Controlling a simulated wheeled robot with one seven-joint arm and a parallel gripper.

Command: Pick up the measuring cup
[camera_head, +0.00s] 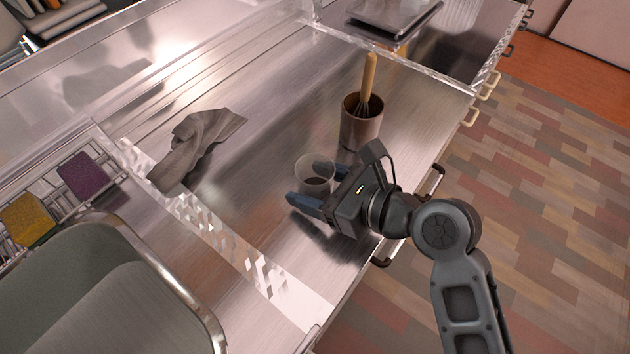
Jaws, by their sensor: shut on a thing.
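The measuring cup (316,172) is a small clear cup with a dark patch low inside it. It is upright at the counter's middle, just left of a brown utensil holder. My gripper (316,188) comes in from the right, and its blue fingers are shut on the cup, one on the near side and one on the far side. The far finger shows partly behind the cup. I cannot tell whether the cup touches the counter (262,150).
The brown holder (360,128) with a wooden-handled whisk (369,78) stands close behind my gripper. A crumpled grey cloth (196,146) lies to the left. A sink (100,290) and a rack with a purple sponge (84,176) and a yellow sponge (27,218) are at lower left.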

